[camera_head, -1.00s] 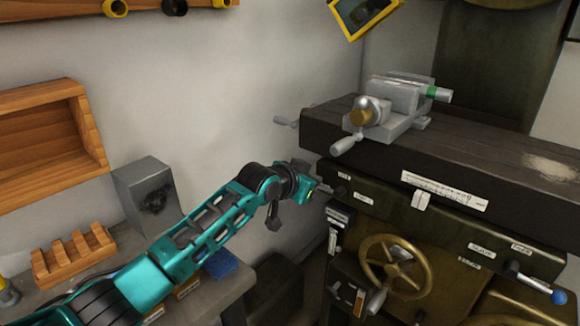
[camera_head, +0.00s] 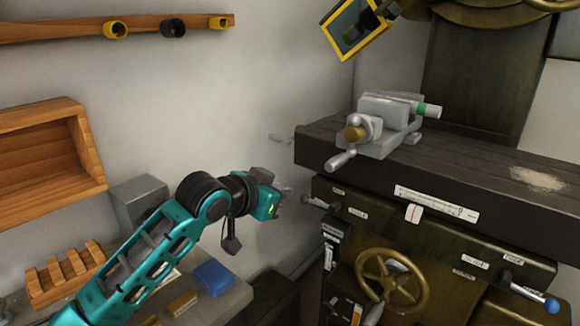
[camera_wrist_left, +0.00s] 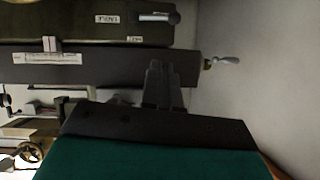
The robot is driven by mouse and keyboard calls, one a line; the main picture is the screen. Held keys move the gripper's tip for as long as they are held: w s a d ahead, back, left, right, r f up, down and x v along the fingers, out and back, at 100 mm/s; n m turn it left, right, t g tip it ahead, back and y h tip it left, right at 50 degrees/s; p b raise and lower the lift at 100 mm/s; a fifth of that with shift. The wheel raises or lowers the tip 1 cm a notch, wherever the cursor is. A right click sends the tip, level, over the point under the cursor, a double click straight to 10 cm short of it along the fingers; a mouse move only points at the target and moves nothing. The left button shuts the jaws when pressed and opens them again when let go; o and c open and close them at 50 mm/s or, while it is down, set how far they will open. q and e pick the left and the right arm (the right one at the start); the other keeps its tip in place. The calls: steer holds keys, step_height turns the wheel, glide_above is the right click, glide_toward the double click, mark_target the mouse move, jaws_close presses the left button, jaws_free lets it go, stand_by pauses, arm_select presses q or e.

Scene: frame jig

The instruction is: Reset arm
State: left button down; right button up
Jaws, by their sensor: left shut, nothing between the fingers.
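My left arm, teal and black, comes in from the lower left of the head view. Its gripper (camera_head: 284,196) is in front of the wall, just left of the milling machine's dark front panel (camera_head: 420,235), and looks apart from it. In the left wrist view the fingers (camera_wrist_left: 163,82) are together with nothing between them. The machine table (camera_wrist_left: 100,70) shows behind them there. My right gripper is not in view.
A grey vise (camera_head: 385,125) sits on the machine table (camera_head: 450,165). A brass handwheel (camera_head: 392,283) and a blue-knobbed lever (camera_head: 530,292) stick out in front. A bench at lower left holds a wooden rack (camera_head: 65,275), a grey box (camera_head: 138,197) and a blue block (camera_head: 213,277).

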arm_select(q)
steer(key=s+a+f+n+y, duration=0.1)
steer(key=s+a+f+n, duration=0.1)
steer(key=s+f, duration=0.5)
steer(key=s+a+f+n, duration=0.2)
steer(key=s+f, duration=0.2)
steer(key=f, duration=0.8)
steer(key=s+a+f+y, duration=0.1)
steer(key=s+a+f, duration=0.1)
steer(key=s, duration=0.3)
steer(key=s+a+f+n+y, duration=0.1)
steer(key=s+a+f, duration=0.2)
steer(key=s+f, duration=0.2)
steer(key=s+a+f+y, duration=0.1)
steer(key=s+a+f, duration=0.2)
steer(key=s, duration=0.4)
steer(key=shift+s+f+y, duration=0.15)
steer(key=shift+f+y, duration=0.05)
steer(key=shift+y, duration=0.2)
